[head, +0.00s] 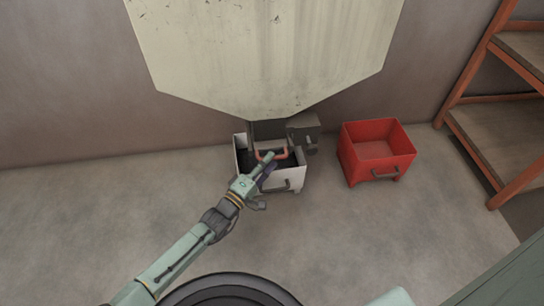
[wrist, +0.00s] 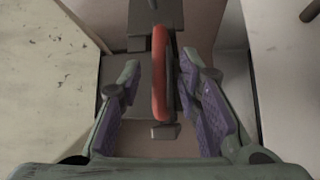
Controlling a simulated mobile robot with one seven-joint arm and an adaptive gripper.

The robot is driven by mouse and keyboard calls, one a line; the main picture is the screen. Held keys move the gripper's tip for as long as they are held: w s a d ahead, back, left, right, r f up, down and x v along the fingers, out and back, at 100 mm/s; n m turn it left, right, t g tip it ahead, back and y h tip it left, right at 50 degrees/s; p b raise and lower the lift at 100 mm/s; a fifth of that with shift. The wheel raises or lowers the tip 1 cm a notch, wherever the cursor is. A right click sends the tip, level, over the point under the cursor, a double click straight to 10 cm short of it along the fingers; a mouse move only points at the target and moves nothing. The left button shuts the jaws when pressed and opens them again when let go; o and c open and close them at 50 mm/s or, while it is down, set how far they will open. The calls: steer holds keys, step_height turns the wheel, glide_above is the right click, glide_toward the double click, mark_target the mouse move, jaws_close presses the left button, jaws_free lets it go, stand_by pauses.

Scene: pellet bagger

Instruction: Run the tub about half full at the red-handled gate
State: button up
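The red handle (head: 272,154) of the gate sticks out below the big cream hopper (head: 265,50). In the wrist view the red handle (wrist: 160,75) lies between the two purple-padded fingers of my gripper (wrist: 158,88). My gripper is open, with a gap on each side of the handle. In the head view my gripper (head: 264,168) is over the front of a white tub (head: 288,179) under the hopper outlet. The tub's inside looks dark; I cannot tell its fill level. My gripper and the gate hide part of it.
A red tub (head: 375,165) with a dark front handle stands empty on the floor to the right. A dark grey box (head: 303,135) sits beside the gate. An orange-framed shelf (head: 482,150) stands at the far right. The floor (head: 100,210) at left is clear.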

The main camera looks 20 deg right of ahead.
steer(key=v, duration=0.9)
steer(key=shift+a, duration=0.1)
